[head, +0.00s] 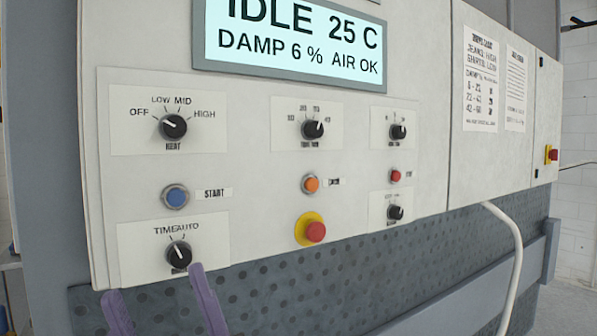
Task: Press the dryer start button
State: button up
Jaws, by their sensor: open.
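The blue START button (176,196) sits on the left of the pale control panel, with its label to its right. The display (290,42) above reads IDLE 25 C, DAMP 6 %, AIR OK. My gripper (155,283) shows two purple fingers at the bottom left, spread apart with nothing between them. In the picture it is below the START button. One fingertip shows close to the lower edge of the TIME/AUTO knob (179,255); I cannot tell if it touches.
The heat knob (173,127) is above START. An orange button (311,184), a small red button (396,176) and a red mushroom button on yellow (315,232) are to the right. More black knobs stick out. A pale hose (516,255) hangs at right.

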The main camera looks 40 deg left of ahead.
aim_at(177, 198)
jog(key=j+u, duration=0.1)
jog(key=u, duration=0.85)
jog(key=j+u, duration=0.15)
jog(key=u, duration=0.3)
